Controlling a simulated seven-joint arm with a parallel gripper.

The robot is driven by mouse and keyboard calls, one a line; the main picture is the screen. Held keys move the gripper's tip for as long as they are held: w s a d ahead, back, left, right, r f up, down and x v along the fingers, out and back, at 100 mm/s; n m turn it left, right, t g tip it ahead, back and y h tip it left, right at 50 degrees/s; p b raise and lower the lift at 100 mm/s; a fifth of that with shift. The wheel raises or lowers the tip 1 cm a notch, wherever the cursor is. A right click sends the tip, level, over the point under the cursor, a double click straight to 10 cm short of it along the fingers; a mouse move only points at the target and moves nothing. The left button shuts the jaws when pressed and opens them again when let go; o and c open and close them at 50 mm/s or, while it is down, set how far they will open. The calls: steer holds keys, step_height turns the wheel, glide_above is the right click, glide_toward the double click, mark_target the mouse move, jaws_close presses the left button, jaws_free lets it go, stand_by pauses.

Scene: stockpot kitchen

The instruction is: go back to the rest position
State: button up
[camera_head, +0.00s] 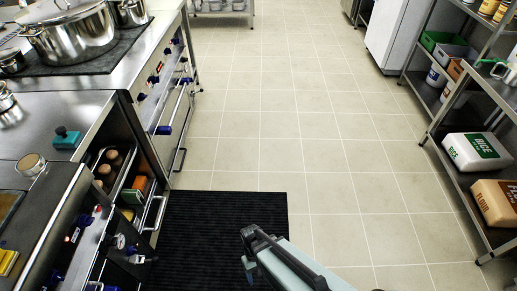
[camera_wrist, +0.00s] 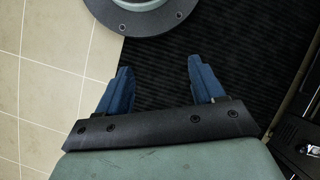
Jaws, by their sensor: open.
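My gripper (camera_wrist: 162,90) is open and empty in the wrist view, with its two blue fingers apart over a black ribbed floor mat (camera_wrist: 160,60). In the head view my gripper (camera_head: 250,262) shows at the bottom centre, low over the right part of the mat (camera_head: 200,225). My grey-green arm reaches in from the bottom edge there. No object is between the fingers.
A steel kitchen counter with an open drawer (camera_head: 122,180) stands at the left, with a stockpot (camera_head: 75,35) on its far part. A shelf rack with a rice bag (camera_head: 476,151) and a flour bag (camera_head: 496,201) stands at the right. The tiled floor (camera_head: 310,130) between is clear.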

steer(key=s+d+m+g, duration=0.1)
steer(key=s+d+m, duration=0.1)
steer(key=d, duration=0.7)
steer(key=s+d+m+y, duration=0.1)
steer(key=s+d+m, duration=0.2)
steer(key=d, duration=0.5)
steer(key=shift+s+d+f+m+g+y, duration=0.15)
steer(key=shift+s+d+m+g+y, duration=0.15)
steer(key=shift+d+g, duration=0.1)
stand_by(0.3)
